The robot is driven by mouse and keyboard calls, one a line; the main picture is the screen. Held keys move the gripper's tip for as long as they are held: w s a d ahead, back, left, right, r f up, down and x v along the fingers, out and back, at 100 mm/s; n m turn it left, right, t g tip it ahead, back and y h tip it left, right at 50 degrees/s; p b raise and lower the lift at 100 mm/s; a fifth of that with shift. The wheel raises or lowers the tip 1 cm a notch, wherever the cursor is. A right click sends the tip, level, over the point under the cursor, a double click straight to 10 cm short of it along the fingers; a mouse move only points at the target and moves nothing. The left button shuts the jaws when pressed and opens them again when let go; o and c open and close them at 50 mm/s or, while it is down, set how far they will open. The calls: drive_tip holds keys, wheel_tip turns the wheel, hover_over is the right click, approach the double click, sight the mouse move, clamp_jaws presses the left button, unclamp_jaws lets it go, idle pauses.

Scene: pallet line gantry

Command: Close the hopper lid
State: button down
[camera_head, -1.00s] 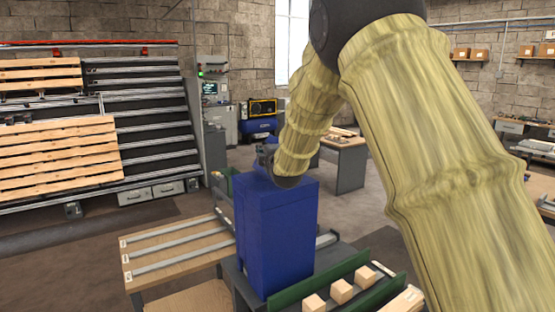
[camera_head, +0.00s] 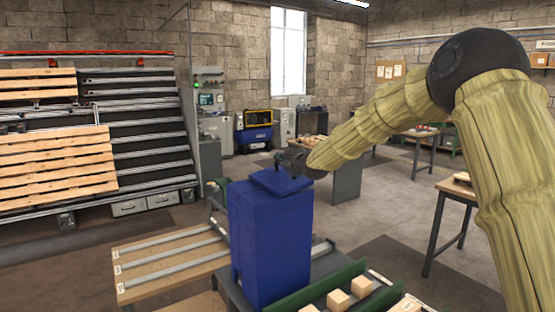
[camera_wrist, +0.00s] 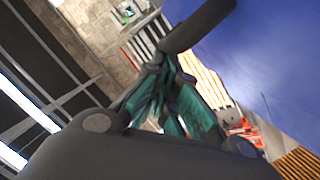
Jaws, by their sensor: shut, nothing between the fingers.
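The blue hopper (camera_head: 270,240) stands upright in the middle of the head view. Its blue lid (camera_head: 283,182) shows as a slab at the top, looking slightly tilted; I cannot tell how far its edge sits above the rim. My gripper (camera_head: 284,158) is at the lid's far side, just above it, and partly hard to make out. In the wrist view my gripper's fingers (camera_wrist: 168,88) are together and hold nothing. A broad blue surface (camera_wrist: 265,60), part of the hopper or lid, fills the right side there. Contact between fingers and lid cannot be told.
A pallet rack (camera_head: 150,140) stands behind at the left. Open floor lies to the right.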

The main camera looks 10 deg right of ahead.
drive_tip(key=shift+w+d+f+m, duration=0.2)
drive_tip(key=shift+d+f+m, duration=0.3)
drive_tip(key=shift+m, duration=0.1)
idle(0.3)
